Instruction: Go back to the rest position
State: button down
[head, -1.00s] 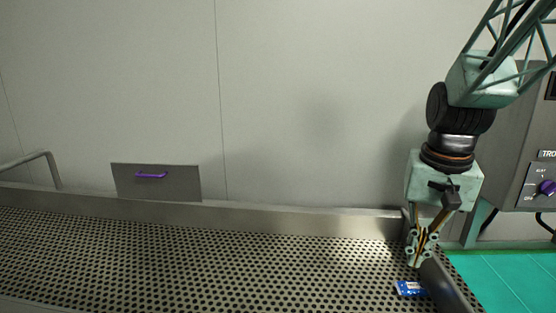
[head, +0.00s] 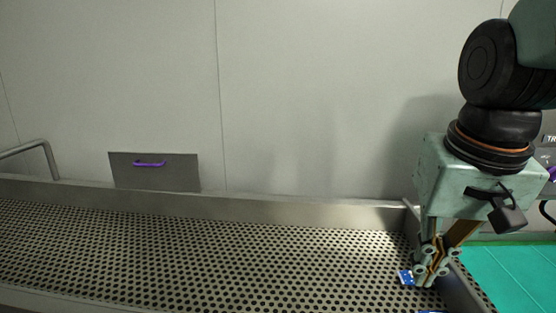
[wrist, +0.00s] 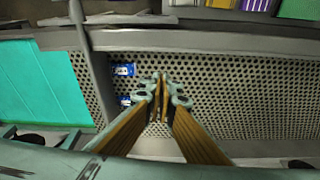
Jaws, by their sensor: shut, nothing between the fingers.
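My gripper (head: 430,280) is at the right end of the perforated metal bed (head: 200,250), pointing down, with its fingers together and nothing held. In the wrist view its fingertips (wrist: 160,78) meet above the perforated surface. A small blue and white packet (head: 406,277) lies on the bed just left of the fingers. A second blue packet (head: 430,311) is cut by the bottom edge of the head view. The wrist view shows two blue packets, one farther (wrist: 123,70) and one nearer (wrist: 125,101), both left of the fingers.
A grey panel (head: 185,180) with a purple handle (head: 149,164) is on the wall behind the bed. A raised metal rim (head: 200,205) runs along the back. Green floor (head: 510,270) lies to the right. Purple and yellow-green objects (wrist: 222,3) stand at the wrist view's top.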

jog(key=s+a+f+n+t+b, duration=0.1)
jog(key=s+a+f+n+b, duration=0.1)
jog(key=s, duration=1)
jog(key=shift+s+a+b, duration=0.4)
jog(key=shift+a+b, duration=0.35)
jog(key=shift+b, duration=0.05)
